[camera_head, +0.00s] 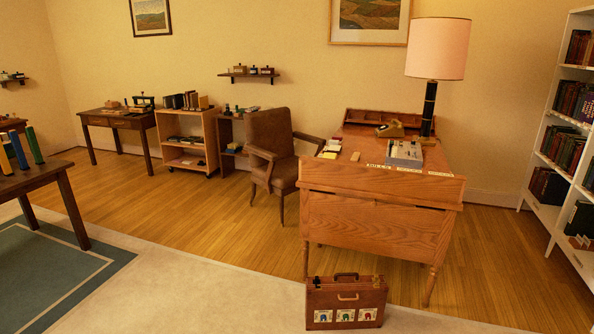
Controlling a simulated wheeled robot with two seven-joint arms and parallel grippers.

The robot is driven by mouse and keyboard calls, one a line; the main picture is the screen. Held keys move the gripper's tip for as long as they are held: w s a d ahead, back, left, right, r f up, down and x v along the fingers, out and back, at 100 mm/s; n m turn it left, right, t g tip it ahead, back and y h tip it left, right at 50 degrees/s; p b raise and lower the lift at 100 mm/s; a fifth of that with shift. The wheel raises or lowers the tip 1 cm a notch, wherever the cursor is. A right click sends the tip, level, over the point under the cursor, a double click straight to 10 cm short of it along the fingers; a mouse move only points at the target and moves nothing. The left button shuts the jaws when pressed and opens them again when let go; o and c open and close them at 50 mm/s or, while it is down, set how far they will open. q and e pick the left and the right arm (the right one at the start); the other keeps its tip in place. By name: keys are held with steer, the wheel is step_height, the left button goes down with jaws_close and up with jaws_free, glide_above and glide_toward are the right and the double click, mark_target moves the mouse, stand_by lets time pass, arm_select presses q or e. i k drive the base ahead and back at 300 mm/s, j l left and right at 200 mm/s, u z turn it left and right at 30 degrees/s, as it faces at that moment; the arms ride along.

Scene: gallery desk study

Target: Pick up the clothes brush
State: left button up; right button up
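I cannot make out a clothes brush for certain. A small tan block-like item (355,156) lies on the wooden desk (380,180), left of its middle, and is too small to identify. Another small brownish item (111,104) on the far left side table (118,120) is also unclear. Neither of my grippers is in view.
The desk also holds a lamp (437,60), a brown telephone-like object (390,129) and a grey box (404,153). A leather armchair (272,145) stands to its left. A brown case (346,300) stands on the floor in front. Bookshelves (560,150) are at right.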

mark_target(355, 158)
steer(key=i+l+u, duration=0.4)
steer(key=l, duration=0.25)
steer(key=i+l+u, duration=0.2)
steer(key=l, duration=0.15)
steer(key=l+u, duration=0.2)
steer(key=l, duration=0.2)
steer(key=i+l, duration=0.15)
steer(key=l, duration=0.35)
steer(key=i+l, duration=0.1)
steer(key=l, duration=0.4)
steer(key=i+l, duration=0.15)
steer(key=l, duration=0.35)
steer(key=i+l+u, duration=0.1)
steer(key=l, duration=0.4)
steer(key=i+l, duration=0.15)
steer(key=l, duration=0.35)
steer(key=i+l, duration=0.1)
steer(key=l, duration=0.4)
steer(key=i+l, duration=0.15)
steer(key=l, duration=0.35)
steer(key=i+l+u, duration=0.1)
steer(key=l, duration=0.4)
